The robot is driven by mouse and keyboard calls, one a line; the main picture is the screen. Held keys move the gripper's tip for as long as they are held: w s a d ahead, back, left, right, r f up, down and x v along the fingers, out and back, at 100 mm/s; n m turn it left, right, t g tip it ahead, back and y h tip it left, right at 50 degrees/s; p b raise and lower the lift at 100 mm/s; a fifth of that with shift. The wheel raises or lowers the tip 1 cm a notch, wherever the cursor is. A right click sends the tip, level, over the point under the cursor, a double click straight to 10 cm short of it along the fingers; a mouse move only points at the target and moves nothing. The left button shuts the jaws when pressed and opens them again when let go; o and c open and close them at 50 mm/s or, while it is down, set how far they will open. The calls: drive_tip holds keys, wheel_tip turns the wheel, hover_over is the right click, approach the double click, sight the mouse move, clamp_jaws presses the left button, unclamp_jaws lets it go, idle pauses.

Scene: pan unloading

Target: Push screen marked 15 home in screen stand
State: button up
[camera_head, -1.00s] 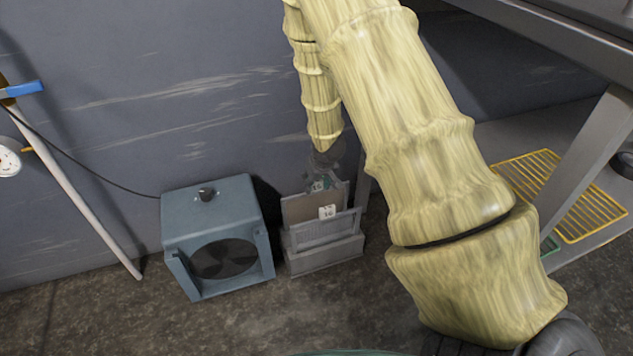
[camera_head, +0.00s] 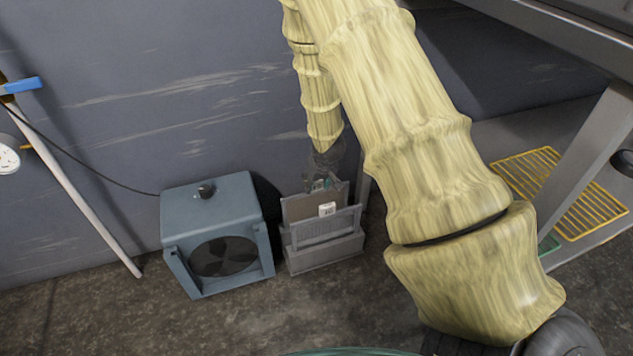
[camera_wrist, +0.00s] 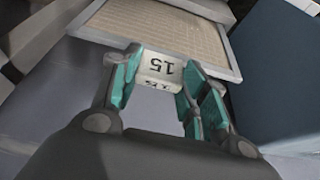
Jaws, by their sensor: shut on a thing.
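The screen marked 15 (camera_wrist: 155,28) is a pale mesh panel in a grey frame. Its white tag (camera_wrist: 160,67), with 15 on two faces, sits between the teal pads of my gripper (camera_wrist: 162,80) in the wrist view. My gripper is shut on this tag. In the head view my gripper (camera_head: 321,183) is low, just above and behind the grey screen stand (camera_head: 325,255). A brownish panel with a white label (camera_head: 327,209) stands upright in the stand. How deep the held screen sits is hidden.
A blue-grey fan box (camera_head: 213,232) stands close to the left of the stand. The wall (camera_head: 150,110) is right behind. A grey table leg (camera_head: 590,170) and a yellow grate (camera_head: 560,190) are at the right. Floor in front is clear.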

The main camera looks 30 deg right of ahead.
drive_tip(key=shift+f, duration=0.35)
idle(0.3)
drive_tip(key=o, duration=1.1)
drive_tip(key=shift+v, duration=6)
